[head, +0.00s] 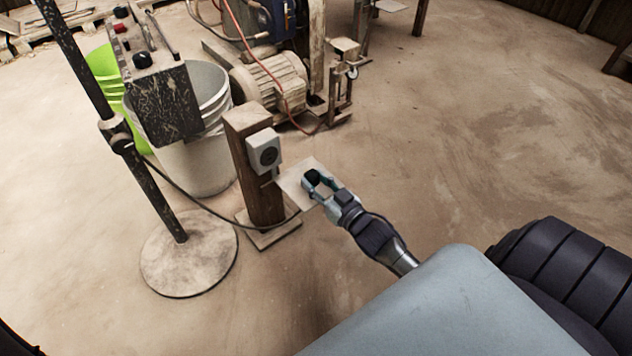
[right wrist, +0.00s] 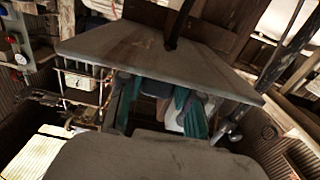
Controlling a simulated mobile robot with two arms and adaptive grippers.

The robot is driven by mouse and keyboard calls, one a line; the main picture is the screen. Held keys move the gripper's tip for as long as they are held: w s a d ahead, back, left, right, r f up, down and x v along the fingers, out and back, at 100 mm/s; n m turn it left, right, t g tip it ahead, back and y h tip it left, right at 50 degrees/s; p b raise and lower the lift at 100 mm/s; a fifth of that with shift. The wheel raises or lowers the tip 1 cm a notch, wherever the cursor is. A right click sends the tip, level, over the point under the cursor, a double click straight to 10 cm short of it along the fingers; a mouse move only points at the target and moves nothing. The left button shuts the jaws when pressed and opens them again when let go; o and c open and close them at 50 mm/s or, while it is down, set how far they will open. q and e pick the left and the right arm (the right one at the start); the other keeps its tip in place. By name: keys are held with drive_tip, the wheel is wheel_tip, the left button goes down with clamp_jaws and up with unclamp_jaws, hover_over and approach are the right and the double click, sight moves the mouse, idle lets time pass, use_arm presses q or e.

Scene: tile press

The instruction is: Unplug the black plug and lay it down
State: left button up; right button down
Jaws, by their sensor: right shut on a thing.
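The black plug (head: 312,177) is between the fingers of my right gripper (head: 318,182), which is shut on it. The plug is out of the socket. The light-coloured socket (head: 264,150) is on the wooden post (head: 258,190), to the left of the gripper, and its face is empty. A small pale shelf (head: 293,186) on the post lies under the plug in the head view; I cannot tell whether they touch. In the right wrist view a board (right wrist: 150,55) hides part of my teal fingers (right wrist: 160,108). My left gripper is not in view.
A black cable (head: 190,197) runs from the control box (head: 165,100) past the stand's round base (head: 190,262) to the post. A white bucket (head: 195,160) and a motor (head: 270,80) stand behind. The floor at the right is clear.

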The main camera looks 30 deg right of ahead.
drive_tip(key=c, duration=0.7)
unclamp_jaws()
drive_tip(key=shift+r, duration=0.1)
